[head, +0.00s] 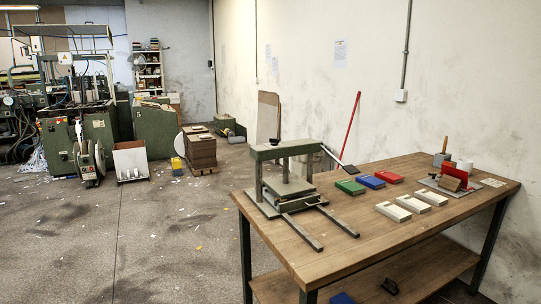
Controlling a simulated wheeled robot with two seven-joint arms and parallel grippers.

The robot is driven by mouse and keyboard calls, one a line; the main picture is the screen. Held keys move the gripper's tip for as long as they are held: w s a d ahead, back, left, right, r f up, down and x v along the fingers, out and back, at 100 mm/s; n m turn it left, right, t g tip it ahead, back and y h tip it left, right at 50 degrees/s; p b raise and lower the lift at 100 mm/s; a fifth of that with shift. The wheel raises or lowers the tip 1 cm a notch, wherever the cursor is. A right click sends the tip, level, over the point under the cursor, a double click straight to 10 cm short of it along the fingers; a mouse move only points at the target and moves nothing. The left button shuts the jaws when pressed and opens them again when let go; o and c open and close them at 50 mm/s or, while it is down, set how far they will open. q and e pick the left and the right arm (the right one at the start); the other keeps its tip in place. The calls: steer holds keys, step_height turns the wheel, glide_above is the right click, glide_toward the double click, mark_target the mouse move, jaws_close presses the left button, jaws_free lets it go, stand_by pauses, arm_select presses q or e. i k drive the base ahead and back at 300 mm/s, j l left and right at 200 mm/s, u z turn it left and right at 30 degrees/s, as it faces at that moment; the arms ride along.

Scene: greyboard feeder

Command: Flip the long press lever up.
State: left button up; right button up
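A grey-green press (285,175) stands on the left part of the wooden table. It has a top beam, a central column and a flat base. A thin bar with a dark end, which looks like the press lever (333,156), slopes down to the right from the beam's right end. Two long flat bars (302,231) extend from the press base toward the table's front edge. Neither of my grippers is in view.
The wooden table (370,240) also holds green (350,187), blue (370,181) and red (389,177) blocks, pale boxes (393,211) and a red-fitted jig (455,176). A red pole (350,124) leans behind it. Floor left of the table is mostly clear.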

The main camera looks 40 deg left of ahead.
mark_target(351, 169)
steer(key=u, duration=0.95)
steer(key=i+j+z, duration=0.1)
steer(key=i, duration=0.4)
steer(key=i+j+z, duration=0.15)
steer(key=i, duration=0.35)
steer(key=i+j+z, duration=0.1)
steer(key=i, duration=0.35)
steer(key=i+j, duration=0.05)
steer(key=j, duration=0.05)
